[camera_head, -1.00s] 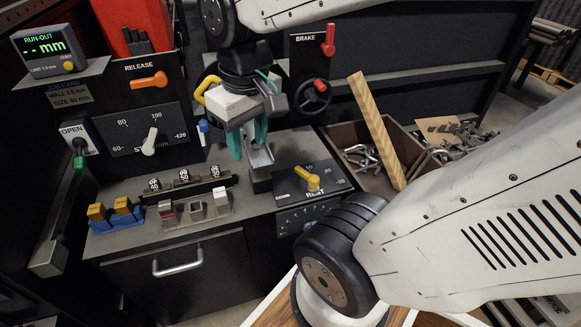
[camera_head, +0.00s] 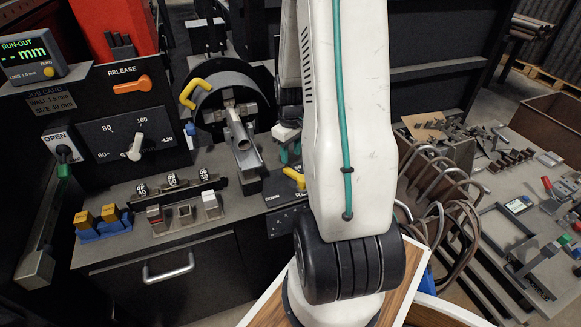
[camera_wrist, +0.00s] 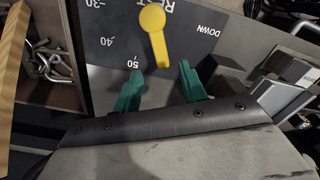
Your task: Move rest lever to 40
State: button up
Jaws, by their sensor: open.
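The yellow rest lever (camera_wrist: 154,35) sits on the dark REST plate (camera_wrist: 103,22), marked 30, 40, 50 and DOWN. In the wrist view its narrow end points toward my gripper, between the 50 and DOWN marks. My gripper (camera_wrist: 160,84) is open and empty. Its two teal fingers stand apart near the lever's narrow end, one on either side of its line, with no clear contact. In the head view the lever (camera_head: 294,178) is partly hidden by my arm, and only a little of my gripper (camera_head: 284,155) shows.
A metal trough (camera_head: 240,140) lies left of the lever, below a round head with a yellow handle (camera_head: 194,92). A bin of metal parts (camera_head: 445,150) and bent tubes (camera_head: 455,195) are right of my arm.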

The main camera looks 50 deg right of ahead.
aim_at(291, 170)
notch_tip(291, 170, down, 7)
jog(key=shift+a+r, duration=0.1)
jog(key=shift+r, duration=0.05)
grip_shut()
